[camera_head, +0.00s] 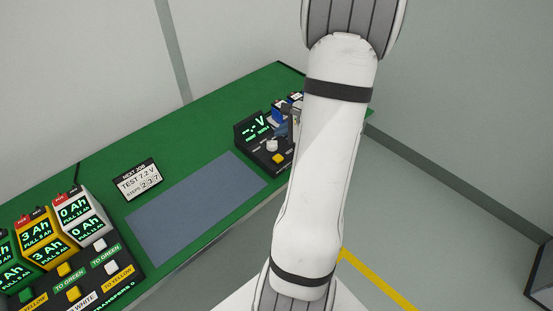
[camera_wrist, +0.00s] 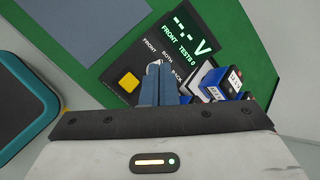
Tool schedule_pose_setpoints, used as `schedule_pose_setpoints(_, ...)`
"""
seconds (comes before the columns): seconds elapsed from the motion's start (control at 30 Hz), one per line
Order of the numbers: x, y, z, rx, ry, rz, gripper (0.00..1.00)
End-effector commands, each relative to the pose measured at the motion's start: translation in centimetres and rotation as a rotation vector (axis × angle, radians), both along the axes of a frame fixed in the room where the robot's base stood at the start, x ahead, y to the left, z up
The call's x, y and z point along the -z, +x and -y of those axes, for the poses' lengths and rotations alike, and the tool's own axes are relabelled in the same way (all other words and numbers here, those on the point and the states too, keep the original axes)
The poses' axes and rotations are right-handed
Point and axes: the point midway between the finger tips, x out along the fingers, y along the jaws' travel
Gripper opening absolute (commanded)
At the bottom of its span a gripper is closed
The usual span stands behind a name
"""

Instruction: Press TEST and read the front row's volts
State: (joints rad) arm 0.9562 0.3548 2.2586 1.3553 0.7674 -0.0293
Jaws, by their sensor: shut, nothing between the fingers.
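The black tester (camera_head: 247,131) stands at the far right of the green bench. Its display (camera_wrist: 187,33) reads "--.- V", with "FRONT" and "TESTS 0" below. A yellow button (camera_wrist: 129,82) is on its panel, also visible in the head view (camera_head: 278,158); I cannot read a label on it. A pale knob (camera_head: 271,146) sits beside it, marked FRONT, BOTH and BACK. Blue and white battery cells (camera_wrist: 222,82) stand right of my gripper.
A grey mat (camera_head: 195,208) lies clear on the bench. A job card (camera_head: 137,180) reads "TEST 7.2 V". Packs showing Ah values and a panel of transfer buttons (camera_head: 95,270) stand at left. A teal-edged dark object (camera_wrist: 22,95) is at the wrist view's left.

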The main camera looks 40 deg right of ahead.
Motion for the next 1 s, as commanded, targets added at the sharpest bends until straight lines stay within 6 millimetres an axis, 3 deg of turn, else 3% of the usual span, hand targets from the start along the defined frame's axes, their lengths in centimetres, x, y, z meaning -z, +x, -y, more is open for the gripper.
schedule_pose_setpoints(0.5,7.3,-0.1,0.0,0.001,-0.001,-0.002,0.0)
schedule_pose_setpoints(0.7,8.2,0.0,0.0,0.001,-0.001,-0.001,0.0)
schedule_pose_setpoints(1.0,8.1,-0.1,0.1,0.001,-0.001,-0.001,0.0)
